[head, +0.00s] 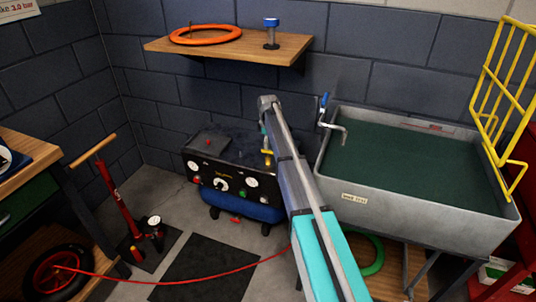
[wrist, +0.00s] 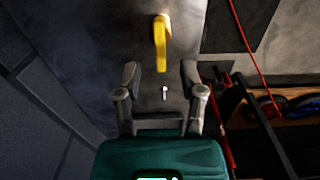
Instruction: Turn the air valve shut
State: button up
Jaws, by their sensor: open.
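The air valve shows as a yellow lever (wrist: 160,42) on the dark top of the compressor in the wrist view. It stands out toward the camera, its narrow end pointing down the picture. In the head view a small yellow part (head: 267,154) shows beside my arm, on the black compressor (head: 213,144) with gauges on its front. My gripper (wrist: 160,75) is open and empty. Its two fingers are apart, to the left and right below the lever, which lines up with the gap between them. I cannot tell the distance in depth. In the head view my arm hides most of the gripper.
A wooden shelf (head: 228,57) with an orange ring (head: 205,34) is above the compressor. A grey sink (head: 420,205) with a blue-handled tap (head: 324,104) stands to the right. A red floor pump (head: 122,215) and red hose (head: 170,281) are at left.

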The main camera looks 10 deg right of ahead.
aim_at(268, 153)
jog(key=shift+f+b, duration=1.55)
jog(key=shift+f, duration=0.35)
grip_shut()
